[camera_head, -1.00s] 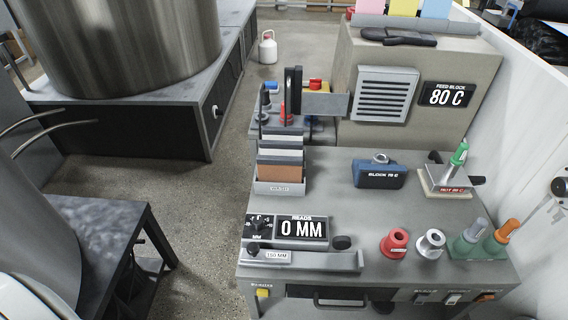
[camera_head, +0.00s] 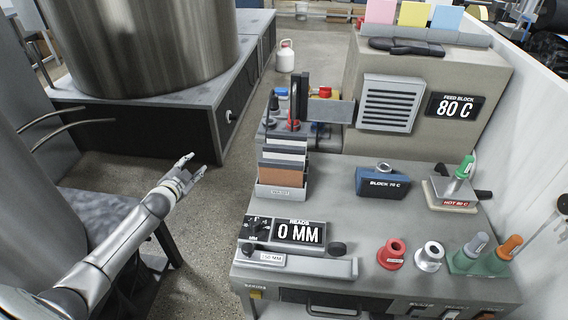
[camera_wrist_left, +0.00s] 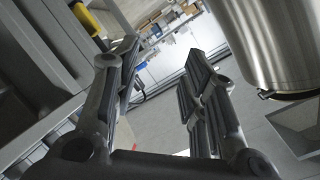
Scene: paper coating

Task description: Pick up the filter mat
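No thing in view is plainly marked as the filter mat. Brown and grey flat sheets (camera_head: 283,165) stand upright in a light labelled holder (camera_head: 282,191) at the left side of the bench; I cannot tell whether one is the mat. A grey louvred panel (camera_head: 390,103) is on the front of the feed block. My left gripper (camera_head: 196,166) is over the floor, left of the bench and apart from the sheets. In the left wrist view the left gripper (camera_wrist_left: 160,82) has its fingers apart with nothing between them. My right gripper is not in view.
The bench (camera_head: 350,220) bears a blue block (camera_head: 383,181), a hot stamp-like tool (camera_head: 455,190), red and white spools (camera_head: 392,254), and a readout (camera_head: 298,232) showing 0 MM. A dark table (camera_head: 100,215) is at left. Floor between is free.

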